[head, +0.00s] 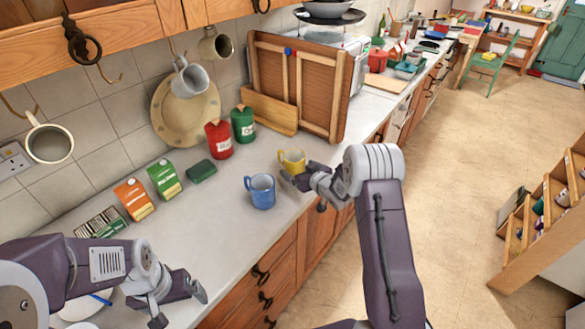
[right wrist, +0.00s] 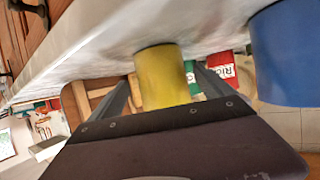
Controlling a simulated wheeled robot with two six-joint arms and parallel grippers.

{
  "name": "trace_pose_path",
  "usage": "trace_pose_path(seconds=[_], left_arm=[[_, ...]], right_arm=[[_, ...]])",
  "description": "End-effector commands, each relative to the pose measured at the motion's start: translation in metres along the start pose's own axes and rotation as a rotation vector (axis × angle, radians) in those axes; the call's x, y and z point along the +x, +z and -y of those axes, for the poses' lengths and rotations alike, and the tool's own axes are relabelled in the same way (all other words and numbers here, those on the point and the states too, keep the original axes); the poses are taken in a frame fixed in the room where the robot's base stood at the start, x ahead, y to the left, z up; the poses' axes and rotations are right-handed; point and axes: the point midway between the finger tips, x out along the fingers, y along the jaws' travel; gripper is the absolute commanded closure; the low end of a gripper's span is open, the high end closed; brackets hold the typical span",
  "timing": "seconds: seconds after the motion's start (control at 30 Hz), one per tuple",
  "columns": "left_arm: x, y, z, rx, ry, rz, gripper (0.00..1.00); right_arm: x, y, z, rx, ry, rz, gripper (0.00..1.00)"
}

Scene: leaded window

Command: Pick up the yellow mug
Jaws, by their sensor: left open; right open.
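The yellow mug (head: 292,160) stands upright on the grey counter near its front edge. My right gripper (head: 291,178) is beside it, on its near side, and is open. In the right wrist view the yellow mug (right wrist: 162,78) appears between the two spread fingers (right wrist: 165,88); I cannot tell whether either finger touches it. My left gripper (head: 180,307) is open and empty at the lower left, over the counter and away from the mug.
A blue mug (head: 262,192) stands just left of my right gripper and also shows in the right wrist view (right wrist: 288,52). Red (head: 219,140) and green (head: 243,124) canisters stand behind. Cartons (head: 134,199) are at the left. Mugs hang on the wall.

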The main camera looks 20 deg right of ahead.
Motion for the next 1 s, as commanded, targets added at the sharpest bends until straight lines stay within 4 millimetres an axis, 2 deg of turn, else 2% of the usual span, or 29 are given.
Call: trace_pose_path(seconds=[0.1, 0.23, 0.5, 0.8, 1.0], left_arm=[[0.007, 0.001, 0.000, 0.000, 0.000, 0.000, 0.08], [0.013, 0.001, 0.000, 0.000, 0.000, 0.000, 0.08], [0.013, 0.001, 0.000, 0.000, 0.000, 0.000, 0.08], [0.013, 0.001, 0.000, 0.000, 0.000, 0.000, 0.08], [0.012, 0.001, 0.000, 0.000, 0.000, 0.000, 0.08]], right_arm=[[0.024, -0.002, 0.002, -0.003, -0.003, -0.003, 0.08], [0.043, -0.001, 0.002, -0.002, -0.002, -0.001, 0.08], [0.047, -0.004, 0.001, 0.000, -0.001, 0.000, 0.08], [0.047, -0.004, 0.001, 0.000, -0.001, -0.001, 0.89], [0.046, -0.006, 0.001, -0.001, -0.001, -0.003, 0.89]])
